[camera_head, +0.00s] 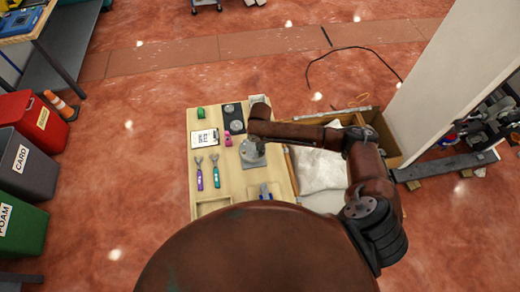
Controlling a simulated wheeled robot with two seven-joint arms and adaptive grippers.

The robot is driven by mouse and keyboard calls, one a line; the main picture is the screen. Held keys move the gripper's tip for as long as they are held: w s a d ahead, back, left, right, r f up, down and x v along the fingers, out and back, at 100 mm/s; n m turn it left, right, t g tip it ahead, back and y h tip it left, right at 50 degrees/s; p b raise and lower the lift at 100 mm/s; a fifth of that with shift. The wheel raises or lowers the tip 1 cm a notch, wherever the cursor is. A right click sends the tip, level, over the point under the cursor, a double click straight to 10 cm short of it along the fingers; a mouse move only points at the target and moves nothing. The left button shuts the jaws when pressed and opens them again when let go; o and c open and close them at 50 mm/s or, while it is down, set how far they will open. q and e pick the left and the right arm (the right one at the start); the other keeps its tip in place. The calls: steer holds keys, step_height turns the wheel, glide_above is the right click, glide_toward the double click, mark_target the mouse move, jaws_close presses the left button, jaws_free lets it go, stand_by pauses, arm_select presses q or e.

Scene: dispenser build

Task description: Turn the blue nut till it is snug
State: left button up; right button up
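My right arm reaches in from the right over the wooden work table (235,178). My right gripper (252,151) points down at the table, a grey rounded shape below the brown wrist. Its fingers are too small and too covered to tell whether they are open or shut, or on what. I cannot make out the blue nut; the wrist may hide it. My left gripper does not show.
A clipboard (205,138), a green piece (200,113), a pink piece (228,139), a black plate (233,116), a purple-handled tool (199,177), a teal-handled tool (216,175) and a blue-handled tool (265,191) lie on the table. A box with a white bag (318,171) stands right.

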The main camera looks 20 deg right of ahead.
jaws_close()
steer(key=shift+r+m+p, duration=0.15)
steer(key=shift+m+p, duration=0.35)
steer(key=shift+p, duration=0.3)
steer(key=m+p, duration=0.4)
steer(key=p, duration=0.2)
steer(key=shift+w+m+p, duration=0.1)
steer(key=shift+m+p, duration=1.4)
steer(key=shift+m, duration=0.3)
